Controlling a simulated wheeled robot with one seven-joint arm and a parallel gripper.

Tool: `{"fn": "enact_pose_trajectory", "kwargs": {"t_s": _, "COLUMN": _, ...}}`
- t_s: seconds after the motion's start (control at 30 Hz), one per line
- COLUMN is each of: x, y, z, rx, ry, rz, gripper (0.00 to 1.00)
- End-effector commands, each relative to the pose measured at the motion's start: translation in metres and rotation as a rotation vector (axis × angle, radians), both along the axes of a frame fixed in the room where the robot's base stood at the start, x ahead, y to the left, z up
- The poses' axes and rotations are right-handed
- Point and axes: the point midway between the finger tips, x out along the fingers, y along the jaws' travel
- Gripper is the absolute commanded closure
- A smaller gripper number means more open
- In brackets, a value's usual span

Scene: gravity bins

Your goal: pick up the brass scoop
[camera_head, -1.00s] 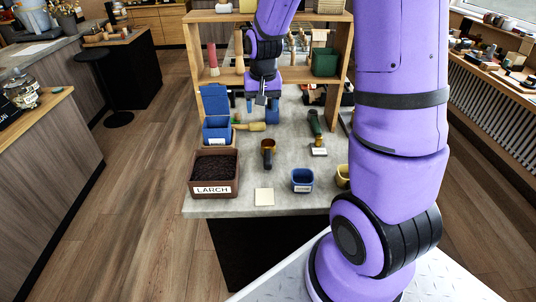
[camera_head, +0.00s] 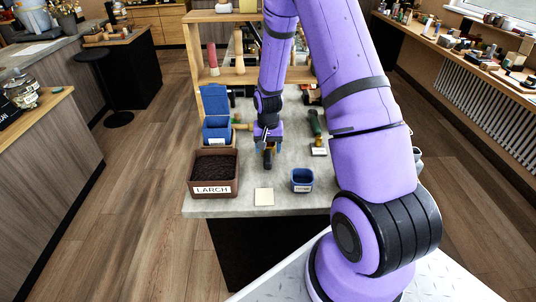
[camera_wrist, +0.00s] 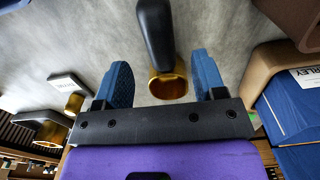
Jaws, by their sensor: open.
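The brass scoop (camera_wrist: 167,84) lies on the grey counter in the wrist view, with a dark handle (camera_wrist: 155,32) and a brass-coloured cup. My gripper (camera_wrist: 163,78) is open, with one blue finger on each side of the scoop's brass end and a gap visible on both sides. In the head view my gripper (camera_head: 267,152) is low over the counter and covers part of the scoop, whose dark handle end (camera_head: 268,163) shows just below it.
A brown bin marked LARCH (camera_head: 213,190) and a blue lidded bin (camera_head: 216,130) stand to the left. A small blue cup (camera_head: 302,181) and a pale square note (camera_head: 264,196) are near the front edge. A wooden shelf (camera_head: 232,77) stands behind.

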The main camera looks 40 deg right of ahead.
Motion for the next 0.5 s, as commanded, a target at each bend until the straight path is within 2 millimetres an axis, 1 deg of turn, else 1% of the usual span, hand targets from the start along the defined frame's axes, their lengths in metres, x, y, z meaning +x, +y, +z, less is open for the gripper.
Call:
{"fn": "enact_pose_trajectory", "kwargs": {"t_s": 0.17, "x": 0.000, "y": 0.000, "z": -0.009, "rx": 0.000, "ry": 0.000, "rz": 0.000, "gripper": 0.36}}
{"fn": "enact_pose_trajectory", "kwargs": {"t_s": 0.4, "x": 0.001, "y": 0.001, "z": -0.040, "rx": 0.001, "ry": 0.002, "rz": -0.001, "gripper": 0.36}}
{"fn": "enact_pose_trajectory", "kwargs": {"t_s": 0.5, "x": 0.001, "y": 0.001, "z": -0.050, "rx": 0.000, "ry": 0.000, "rz": 0.000, "gripper": 0.36}}
